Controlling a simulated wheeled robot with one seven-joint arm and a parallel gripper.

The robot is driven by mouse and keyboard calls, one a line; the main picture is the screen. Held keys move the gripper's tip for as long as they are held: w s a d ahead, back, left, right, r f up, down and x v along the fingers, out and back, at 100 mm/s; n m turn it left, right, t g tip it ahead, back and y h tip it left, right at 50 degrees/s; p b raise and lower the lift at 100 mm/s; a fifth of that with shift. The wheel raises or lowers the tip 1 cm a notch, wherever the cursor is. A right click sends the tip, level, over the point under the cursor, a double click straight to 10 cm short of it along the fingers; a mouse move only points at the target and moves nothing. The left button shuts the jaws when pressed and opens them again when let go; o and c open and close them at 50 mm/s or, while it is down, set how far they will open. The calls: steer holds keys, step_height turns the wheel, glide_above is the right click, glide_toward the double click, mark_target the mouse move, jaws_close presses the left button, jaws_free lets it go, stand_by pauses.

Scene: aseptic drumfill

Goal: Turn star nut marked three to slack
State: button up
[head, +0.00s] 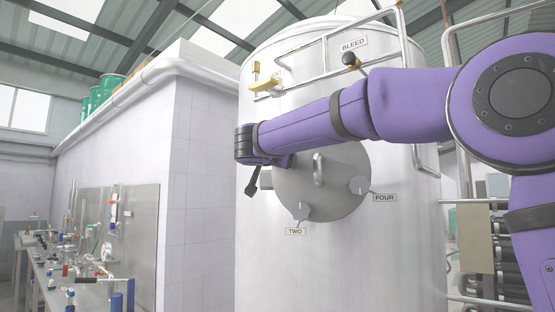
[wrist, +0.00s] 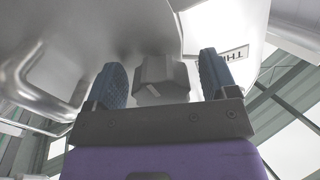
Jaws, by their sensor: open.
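The star nut marked three (wrist: 163,80) is a grey lobed knob in the wrist view, with part of its label (wrist: 235,54) beside it, upside down and cut off by a finger. My gripper (wrist: 161,66) is open, with one blue-padded finger on each side of the nut. A gap shows between the nut and each pad; I see no grip on it. In the head view my arm covers the upper part of the round hatch (head: 335,207), and I cannot make out this nut there.
Star nuts two (head: 301,211) and four (head: 359,184) sit on the hatch's lower rim. Above, the steel tank (head: 330,275) carries a pipe rail (head: 325,75) with a yellow valve and a bleed valve (head: 351,61). A cluttered bench (head: 80,275) stands left.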

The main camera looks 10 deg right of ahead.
steer(key=c, duration=0.9)
